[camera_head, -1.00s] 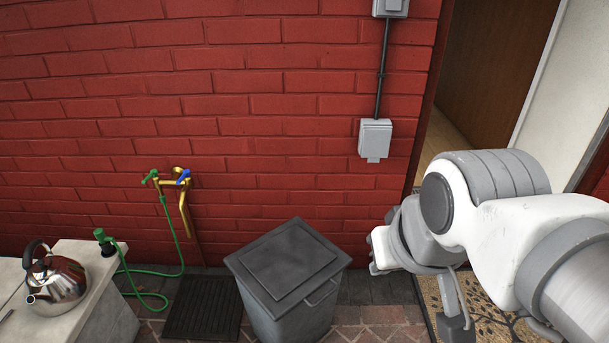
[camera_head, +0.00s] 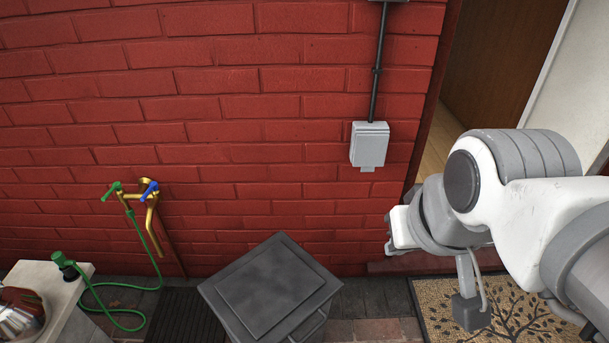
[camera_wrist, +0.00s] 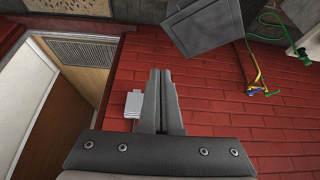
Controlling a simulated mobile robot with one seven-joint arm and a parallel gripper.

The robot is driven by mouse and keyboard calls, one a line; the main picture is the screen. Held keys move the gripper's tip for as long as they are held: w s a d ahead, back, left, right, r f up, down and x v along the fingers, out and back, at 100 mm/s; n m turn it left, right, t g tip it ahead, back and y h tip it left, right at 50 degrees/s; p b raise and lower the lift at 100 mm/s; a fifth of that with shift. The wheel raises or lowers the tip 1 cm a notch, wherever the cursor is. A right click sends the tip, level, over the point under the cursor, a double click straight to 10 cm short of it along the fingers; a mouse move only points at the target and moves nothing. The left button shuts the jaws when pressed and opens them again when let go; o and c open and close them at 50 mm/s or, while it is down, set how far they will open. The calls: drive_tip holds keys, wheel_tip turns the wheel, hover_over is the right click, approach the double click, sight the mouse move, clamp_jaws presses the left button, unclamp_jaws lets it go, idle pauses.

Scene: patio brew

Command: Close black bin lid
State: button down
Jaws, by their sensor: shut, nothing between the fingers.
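The black bin (camera_head: 270,285) stands against the red brick wall, low in the middle of the head view. Its dark lid lies flat across the top, and the front handle shows at the lower right. The bin also shows at the top of the wrist view (camera_wrist: 195,22). My gripper (camera_head: 392,232) is to the right of the bin and apart from it, partly hidden by my wrist in the head view. In the wrist view its fingers (camera_wrist: 160,75) are together with nothing between them.
A brass tap (camera_head: 148,190) with a green hose is on the wall at left. A steel kettle (camera_head: 20,312) stands on a pale counter (camera_head: 65,295). A grey wall box (camera_head: 369,145) hangs above right. A patterned doormat (camera_head: 520,315) lies before the open doorway at right.

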drive_tip(key=w+a+f+m+g+y+p, duration=0.1)
drive_tip(key=w+a+f+m+g+p, duration=0.55)
drive_tip(key=w+a+f, duration=0.55)
wheel_tip(320, 180, down, 24)
drive_tip(key=m+h+b, duration=0.1)
drive_tip(key=m+b, duration=0.2)
drive_tip(key=b, duration=0.2)
drive_tip(key=shift+w+d+h, duration=0.4)
drive_tip(key=shift+f, duration=0.1)
